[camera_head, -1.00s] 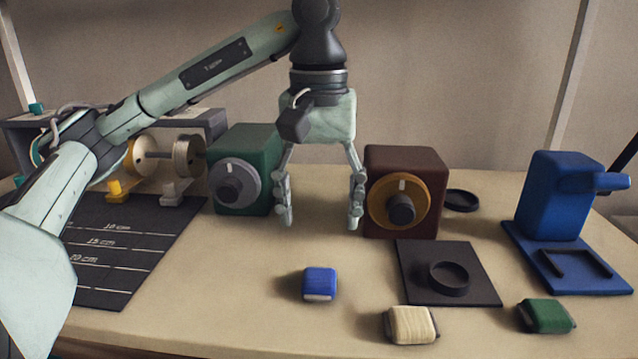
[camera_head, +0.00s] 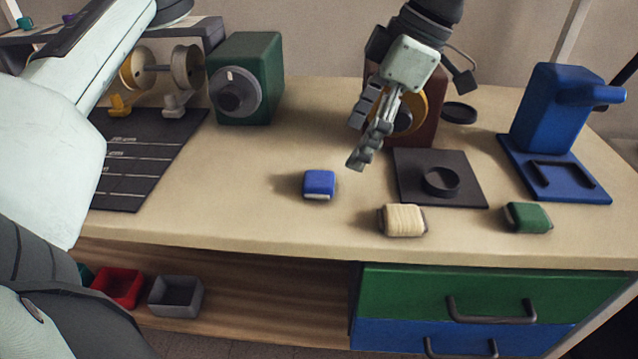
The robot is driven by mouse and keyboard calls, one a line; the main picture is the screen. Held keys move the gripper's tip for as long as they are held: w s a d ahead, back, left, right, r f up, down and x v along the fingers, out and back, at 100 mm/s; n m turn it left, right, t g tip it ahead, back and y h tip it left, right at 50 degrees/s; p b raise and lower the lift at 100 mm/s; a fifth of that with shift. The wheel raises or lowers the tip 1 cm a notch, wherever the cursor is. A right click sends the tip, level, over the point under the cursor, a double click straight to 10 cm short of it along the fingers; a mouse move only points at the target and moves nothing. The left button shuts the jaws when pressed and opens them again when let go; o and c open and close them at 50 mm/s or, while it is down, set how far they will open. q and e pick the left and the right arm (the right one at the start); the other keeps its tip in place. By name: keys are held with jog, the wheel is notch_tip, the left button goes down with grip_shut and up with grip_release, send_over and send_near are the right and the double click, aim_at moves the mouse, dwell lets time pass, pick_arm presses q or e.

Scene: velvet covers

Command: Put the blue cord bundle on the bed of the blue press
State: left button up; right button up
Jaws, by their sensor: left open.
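The blue cord bundle (camera_head: 319,184) lies on the table left of the middle, a small block with a pale front edge. The blue press (camera_head: 552,108) stands at the right; its flat bed (camera_head: 586,186), with a dark raised bracket on it, extends toward the front and looks empty. My left gripper (camera_head: 358,162) hangs above the table, up and to the right of the blue bundle, apart from it and empty. It is seen edge-on, with its fingers one behind the other, and is open. My right gripper is not in view.
A cream bundle (camera_head: 402,220) and a green bundle (camera_head: 528,217) lie near the front edge. A dark plate with a round cup (camera_head: 440,181) lies between them and the brown box (camera_head: 428,132). A green box (camera_head: 246,78) stands back left. Drawers (camera_head: 400,290) are below.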

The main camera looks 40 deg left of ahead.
aim_at(332, 179)
pick_arm(q)
jog(key=shift+x, duration=0.75)
jog(key=shift+s+a+f, duration=0.1)
jog(key=shift+f, duration=0.25)
jog(key=x, duration=0.2)
jog(key=shift+s+a+f, duration=0.1)
jog(key=shift+s+f, duration=0.05)
jog(key=shift+f, duration=0.1)
jog(key=x, duration=0.2)
jog(key=shift+f, duration=0.25)
jog(key=c, duration=1.1)
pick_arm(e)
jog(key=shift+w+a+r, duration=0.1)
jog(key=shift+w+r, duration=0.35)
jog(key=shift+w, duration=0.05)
pick_arm(q)
jog(key=shift+r, duration=0.15)
